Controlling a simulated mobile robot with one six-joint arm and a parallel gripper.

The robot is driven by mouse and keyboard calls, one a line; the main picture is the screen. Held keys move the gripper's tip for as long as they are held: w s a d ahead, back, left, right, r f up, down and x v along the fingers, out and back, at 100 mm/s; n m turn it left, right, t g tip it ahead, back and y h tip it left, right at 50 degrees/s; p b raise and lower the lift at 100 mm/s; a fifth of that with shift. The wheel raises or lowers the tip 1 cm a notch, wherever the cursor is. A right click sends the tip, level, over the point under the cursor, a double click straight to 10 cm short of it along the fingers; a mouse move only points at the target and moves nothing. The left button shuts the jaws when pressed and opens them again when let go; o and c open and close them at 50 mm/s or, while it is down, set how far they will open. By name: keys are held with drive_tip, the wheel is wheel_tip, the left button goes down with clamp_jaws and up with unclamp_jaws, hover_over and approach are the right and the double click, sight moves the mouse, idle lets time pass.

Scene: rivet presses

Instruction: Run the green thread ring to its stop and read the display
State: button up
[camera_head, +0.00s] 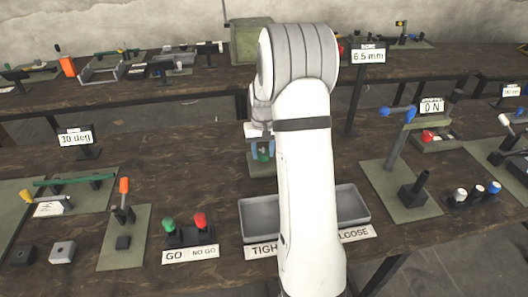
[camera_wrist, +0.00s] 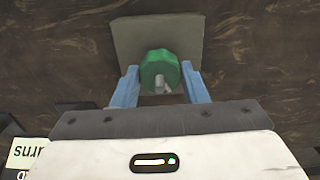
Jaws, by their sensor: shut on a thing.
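The green thread ring (camera_wrist: 160,66) sits between the two blue fingers of my gripper (camera_wrist: 160,74) in the wrist view. My gripper is shut on it, with one finger at each side. A pale metal stud end (camera_wrist: 162,87) shows at the ring's near face. Behind it is a grey base plate (camera_wrist: 126,38). In the head view the ring (camera_head: 263,156) shows as a small green patch under my gripper (camera_head: 262,150), partly hidden by my arm. A sign with upside-down lettering that looks like "turns" (camera_wrist: 28,152) is cut off at the wrist view's lower left; no number is readable.
Grey trays (camera_head: 260,222) with TIGHT and LOOSE labels stand in front, partly behind my arm. Left of them are the GO and NO GO plugs (camera_head: 186,233). A press with a blue handle (camera_head: 398,112) and a "0 N" display (camera_head: 431,106) stands right. Bare wood lies left of my gripper.

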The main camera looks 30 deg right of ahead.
sight(264, 152)
drive_tip(key=m, duration=0.3)
drive_tip(key=shift+w+r+m, duration=0.1)
drive_tip(key=shift+m, duration=0.2)
drive_tip(key=shift+d+m+b, duration=0.15)
drive_tip(key=shift+m+b, duration=0.3)
drive_tip(key=shift+m, duration=1.35)
drive_tip(key=o, duration=1)
drive_tip(key=shift+c, duration=0.2)
drive_tip(key=shift+r, duration=3.85)
